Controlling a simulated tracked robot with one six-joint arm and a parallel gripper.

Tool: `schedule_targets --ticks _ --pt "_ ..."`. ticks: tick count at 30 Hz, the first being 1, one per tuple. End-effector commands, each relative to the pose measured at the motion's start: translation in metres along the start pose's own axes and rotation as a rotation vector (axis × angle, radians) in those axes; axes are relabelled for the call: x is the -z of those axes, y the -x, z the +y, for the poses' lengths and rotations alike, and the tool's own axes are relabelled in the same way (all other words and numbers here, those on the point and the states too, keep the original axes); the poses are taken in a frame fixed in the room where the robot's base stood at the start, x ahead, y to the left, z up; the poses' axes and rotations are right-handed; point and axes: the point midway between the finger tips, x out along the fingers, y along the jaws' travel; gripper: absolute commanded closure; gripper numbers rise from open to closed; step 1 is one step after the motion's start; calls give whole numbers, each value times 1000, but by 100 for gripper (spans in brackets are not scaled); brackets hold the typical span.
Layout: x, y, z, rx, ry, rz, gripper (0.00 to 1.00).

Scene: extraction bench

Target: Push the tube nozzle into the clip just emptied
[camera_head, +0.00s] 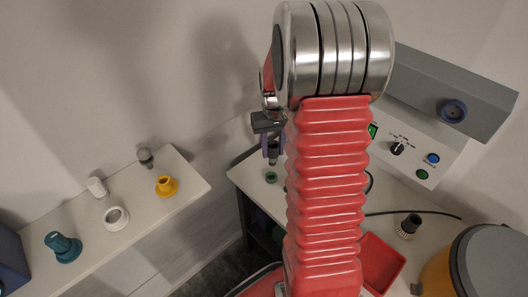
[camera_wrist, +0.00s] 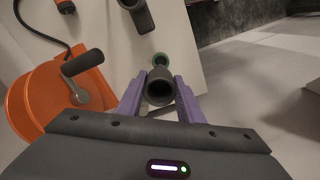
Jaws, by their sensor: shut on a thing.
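My gripper (camera_head: 270,138) is above the left edge of the bench in the head view. In the wrist view its purple fingers (camera_wrist: 159,98) are shut on a dark grey tubular piece, which looks like the tube nozzle (camera_wrist: 160,86). Its round open end faces the camera. The nozzle also shows under the fingers in the head view (camera_head: 272,155). A green ring (camera_head: 271,177) lies on the bench below, apart from the nozzle. It also shows just beyond the nozzle in the wrist view (camera_wrist: 160,59). I cannot tell which thing is the clip.
The bench holds a red tray (camera_head: 384,265), a dark fitting on a pale base (camera_head: 408,226), a black cable and a control panel (camera_head: 410,140). An orange drum (camera_wrist: 40,95) with a crank stands close. A left shelf (camera_head: 135,200) carries several fittings, including a yellow one (camera_head: 166,187).

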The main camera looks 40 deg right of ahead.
Motion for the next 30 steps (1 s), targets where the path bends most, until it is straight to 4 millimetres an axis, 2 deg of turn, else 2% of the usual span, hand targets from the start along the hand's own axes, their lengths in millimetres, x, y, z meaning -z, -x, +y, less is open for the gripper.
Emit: schedule_targets --ticks 11,30 --pt "-2 -5 0 0 0 0 93" --pt "-2 -48 0 0 -1 -1 93"
